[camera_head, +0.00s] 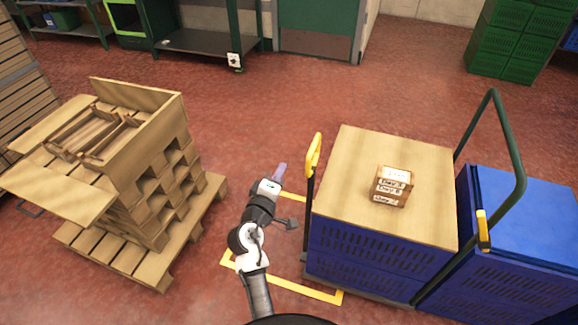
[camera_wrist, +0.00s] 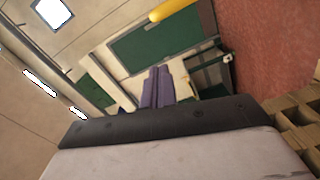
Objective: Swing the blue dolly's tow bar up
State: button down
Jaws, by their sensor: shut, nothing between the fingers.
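The dolly on the right carries blue crates (camera_head: 375,255) topped by a wooden board (camera_head: 345,190). At its left side a dark tow bar (camera_head: 309,200) stands about upright, with a yellow handle (camera_head: 314,153) at its top. My gripper (camera_head: 280,171) is left of the tow bar, its pale purple fingers together and empty. It appears apart from the handle. In the wrist view the closed fingers (camera_wrist: 158,88) show in the middle, and a yellow piece (camera_wrist: 172,10), probably the handle, shows above them. The dolly's base is mostly hidden by the crates.
A small box (camera_head: 394,186) sits on the board. A green hoop handle (camera_head: 515,160) with a yellow grip and more blue crates (camera_head: 535,235) stand at right. Stacked wooden pallets (camera_head: 150,180) stand at left. Yellow lines mark the floor. Red floor (camera_head: 280,100) is clear behind.

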jog(key=shift+a+b+v, duration=0.1)
jog(key=shift+b+v, duration=0.1)
jog(key=shift+v, duration=0.75)
jog(key=shift+a+b+v, duration=0.15)
jog(key=shift+v, duration=0.85)
jog(key=shift+w+r, duration=0.1)
